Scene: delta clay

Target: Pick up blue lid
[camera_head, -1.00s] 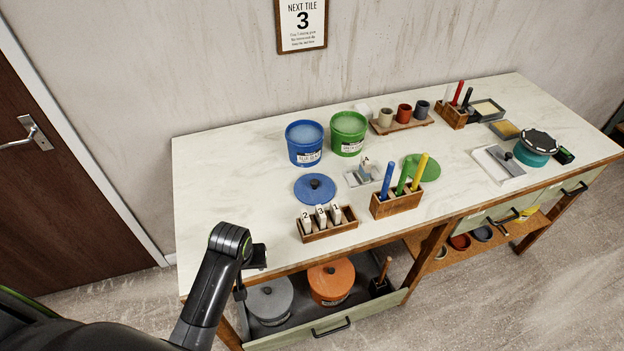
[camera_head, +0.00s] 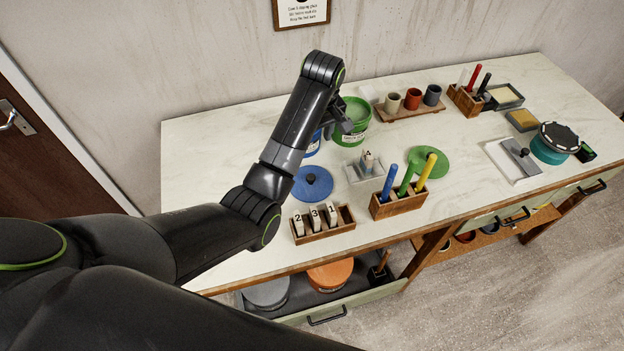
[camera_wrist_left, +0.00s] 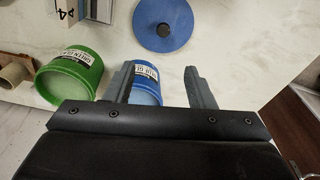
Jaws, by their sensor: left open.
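The blue lid (camera_head: 313,183), a flat disc with a dark knob, lies on the white table in front of the blue bucket (camera_head: 312,144). In the left wrist view the lid (camera_wrist_left: 163,24) is at the top centre, beyond my fingertips and apart from them. My left gripper (camera_head: 345,122) is over the back of the table by the buckets, partly hidden by its own arm. In the left wrist view the jaws (camera_wrist_left: 160,77) are open and empty, with the blue bucket (camera_wrist_left: 146,86) behind the left finger. My right gripper is not in view.
The green bucket (camera_head: 358,112) stands close to my left gripper. A number-tile rack (camera_head: 325,232) is in front of the lid, and a wooden holder (camera_head: 398,203) with coloured sticks is to the right. Table to the left of the lid is clear.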

